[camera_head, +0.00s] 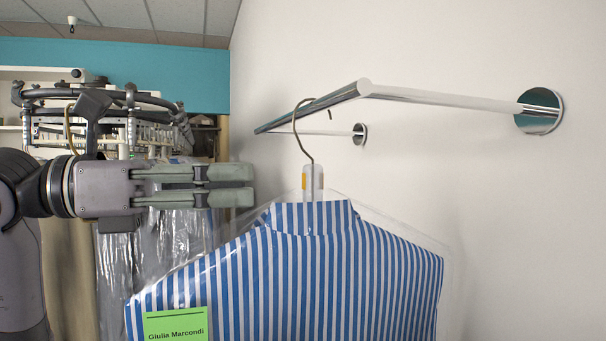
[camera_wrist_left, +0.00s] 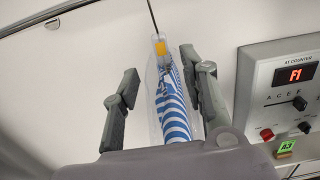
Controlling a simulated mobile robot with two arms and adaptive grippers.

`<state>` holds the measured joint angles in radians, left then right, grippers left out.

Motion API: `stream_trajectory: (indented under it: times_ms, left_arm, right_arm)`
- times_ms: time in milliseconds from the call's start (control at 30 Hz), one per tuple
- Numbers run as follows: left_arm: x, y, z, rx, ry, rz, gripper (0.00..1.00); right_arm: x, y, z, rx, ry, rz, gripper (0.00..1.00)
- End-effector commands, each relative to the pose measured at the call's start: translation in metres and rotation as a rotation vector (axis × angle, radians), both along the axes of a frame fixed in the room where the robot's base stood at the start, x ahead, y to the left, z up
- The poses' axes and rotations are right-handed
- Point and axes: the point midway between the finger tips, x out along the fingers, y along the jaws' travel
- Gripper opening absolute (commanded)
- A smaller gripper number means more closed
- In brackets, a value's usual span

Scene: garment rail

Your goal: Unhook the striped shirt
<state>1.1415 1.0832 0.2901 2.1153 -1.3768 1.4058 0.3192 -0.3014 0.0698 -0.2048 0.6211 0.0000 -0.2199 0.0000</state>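The blue-and-white striped shirt (camera_head: 315,270) hangs in a clear plastic cover from the chrome rail (camera_head: 310,108). Its hanger's wire hook (camera_head: 296,125) passes over the rail's front bar. Below the hook is a white hanger neck (camera_head: 318,185) with an orange mark. A green name tag (camera_head: 175,325) reads Giulia Marcondi. My left gripper (camera_head: 248,185) is left of the hanger neck, apart from it. In the left wrist view the left gripper (camera_wrist_left: 159,68) is open and empty, with the shirt (camera_wrist_left: 172,105) showing beyond and between its fingers. My right gripper is not in view.
Wall mounts (camera_head: 539,110) fix the rail to the white wall. A counter control panel (camera_wrist_left: 290,95) with a display, a slider and knobs is at the right in the left wrist view. Racks with plastic-covered garments (camera_head: 160,245) stand behind my left arm.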

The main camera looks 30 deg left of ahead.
Motion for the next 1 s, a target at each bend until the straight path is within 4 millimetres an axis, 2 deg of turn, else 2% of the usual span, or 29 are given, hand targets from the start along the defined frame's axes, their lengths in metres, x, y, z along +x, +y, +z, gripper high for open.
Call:
stream_trajectory:
  times_ms: [433, 1000]
  left_arm:
    - [0.035, -0.030, 0.002, 0.000, 0.003, -0.004, 0.40]
    - [0.075, -0.064, 0.001, -0.002, 0.003, -0.003, 0.40]
  right_arm:
    - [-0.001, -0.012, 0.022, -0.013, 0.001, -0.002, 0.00]
    - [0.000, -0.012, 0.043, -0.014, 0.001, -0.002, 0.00]
